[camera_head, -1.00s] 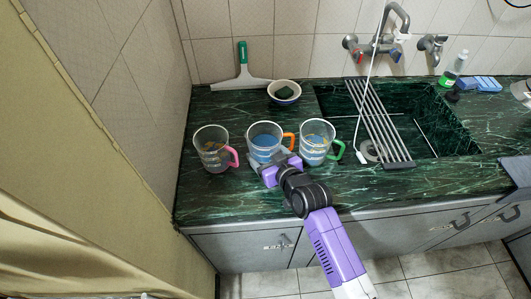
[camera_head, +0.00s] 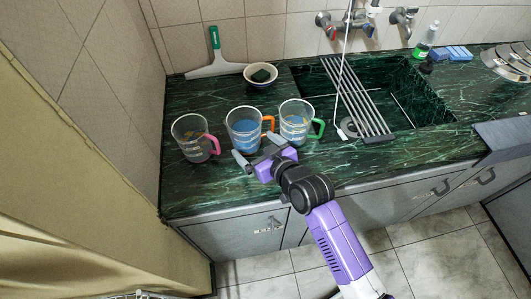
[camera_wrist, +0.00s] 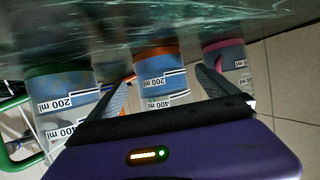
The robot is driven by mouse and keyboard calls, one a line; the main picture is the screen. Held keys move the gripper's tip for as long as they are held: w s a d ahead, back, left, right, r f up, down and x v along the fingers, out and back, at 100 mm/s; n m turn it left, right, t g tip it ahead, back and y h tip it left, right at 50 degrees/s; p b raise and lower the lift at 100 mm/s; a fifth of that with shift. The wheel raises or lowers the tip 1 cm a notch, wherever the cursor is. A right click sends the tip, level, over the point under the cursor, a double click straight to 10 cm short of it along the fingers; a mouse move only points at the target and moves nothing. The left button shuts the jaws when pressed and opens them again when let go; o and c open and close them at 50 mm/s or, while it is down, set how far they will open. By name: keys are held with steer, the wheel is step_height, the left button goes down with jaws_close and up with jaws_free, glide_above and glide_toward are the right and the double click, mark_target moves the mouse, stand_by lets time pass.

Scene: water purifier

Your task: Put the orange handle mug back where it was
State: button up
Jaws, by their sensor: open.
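The orange handle mug (camera_head: 243,133) is clear, with blue inside and measuring marks. It stands upright on the green counter between two similar mugs, its orange handle pointing right. The pink handle mug (camera_head: 190,140) is to its left and the green handle mug (camera_head: 294,122) to its right. My gripper (camera_head: 258,149) is open and empty, at the front of the orange handle mug. In the wrist view, which is upside down, the orange handle mug (camera_wrist: 157,82) shows beyond and between the open fingers (camera_wrist: 162,82). I cannot tell whether a finger touches it.
A bowl with a dark sponge (camera_head: 260,75) and a green-handled squeegee (camera_head: 213,60) are behind the mugs. The sink (camera_head: 415,95), with a metal rack (camera_head: 355,95) across it, is at right. The counter's front strip is clear.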

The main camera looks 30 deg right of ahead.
steer(key=v, duration=0.6)
steer(key=shift+s, duration=0.1)
steer(key=shift+m+h, duration=0.3)
steer(key=shift+h, duration=0.1)
steer(key=s, duration=0.2)
steer(key=s+f, duration=0.1)
steer(key=s, duration=0.4)
steer(key=shift+s+f, duration=0.2)
steer(key=shift+f, duration=0.15)
steer(key=s+r, duration=0.5)
steer(key=s, duration=0.7)
steer(key=s+r+t, duration=0.1)
steer(key=s+r, duration=0.4)
steer(key=s, duration=0.8)
steer(key=shift+a+r, duration=0.4)
steer(key=shift+a, duration=0.1)
steer(key=shift+s, duration=0.1)
